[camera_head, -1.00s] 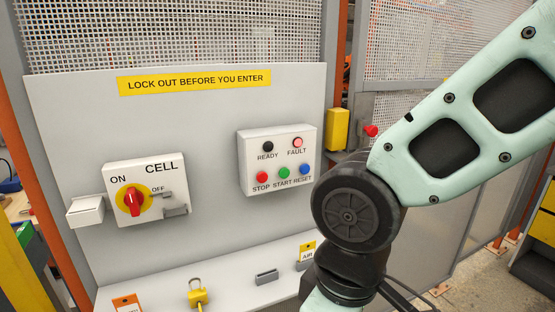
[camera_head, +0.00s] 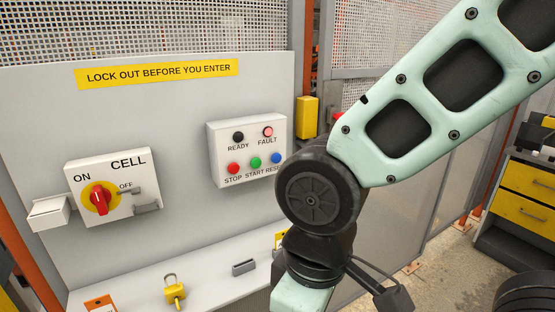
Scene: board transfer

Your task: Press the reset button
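The reset button (camera_head: 276,158) is blue and sits at the right end of the lower row on a white control box (camera_head: 214,140). The green start button (camera_head: 255,163) and the red stop button (camera_head: 233,168) are to its left. Above them are a dark READY lamp (camera_head: 238,136) and a reddish FAULT lamp (camera_head: 268,131). My arm's dark joint is in front of the panel, just right of and below the reset button in the picture, and hides part of its RESET label.
A CELL switch box (camera_head: 128,163) with a red knob at ON is on the left of the panel. A yellow padlock (camera_head: 175,291) and a small grey holder (camera_head: 244,267) are on the ledge below. A yellow box (camera_head: 307,118) is mounted right of the panel.

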